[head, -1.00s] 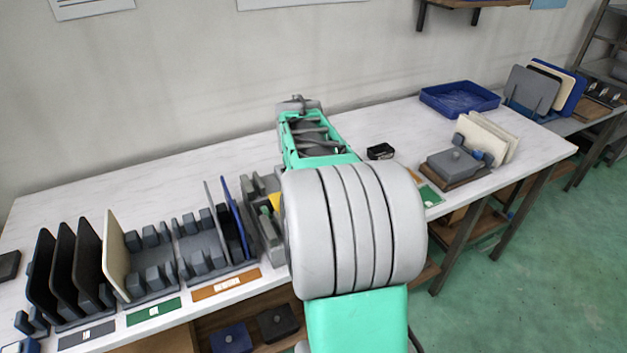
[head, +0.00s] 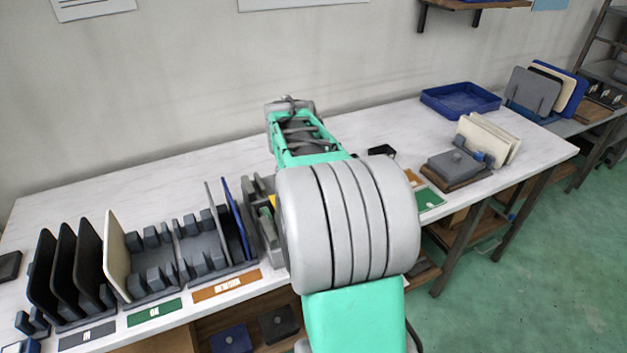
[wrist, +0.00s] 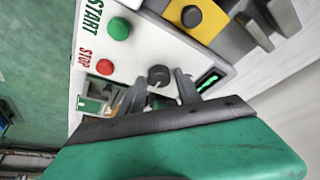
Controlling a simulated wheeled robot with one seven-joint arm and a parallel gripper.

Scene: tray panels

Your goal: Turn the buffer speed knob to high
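In the wrist view a white control panel (wrist: 140,55) carries a dark round knob (wrist: 158,75) with a pale mark near its lower edge. My gripper (wrist: 159,83) is open, with one dark finger to the left of the knob and one to the right. The knob shows between the fingertips, with gaps on both sides; I cannot tell how far the tips stand from the panel face. Any speed lettering by the knob is hidden or unreadable. In the head view my arm hides the gripper and the knob.
A green button (wrist: 119,28) marked START and a red button (wrist: 105,67) marked STOP sit left of the knob. A lit green display (wrist: 208,80) is at its right. Upright panels in racks (head: 185,250) stand left of my arm; a blue tray (head: 460,100) stands at the right.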

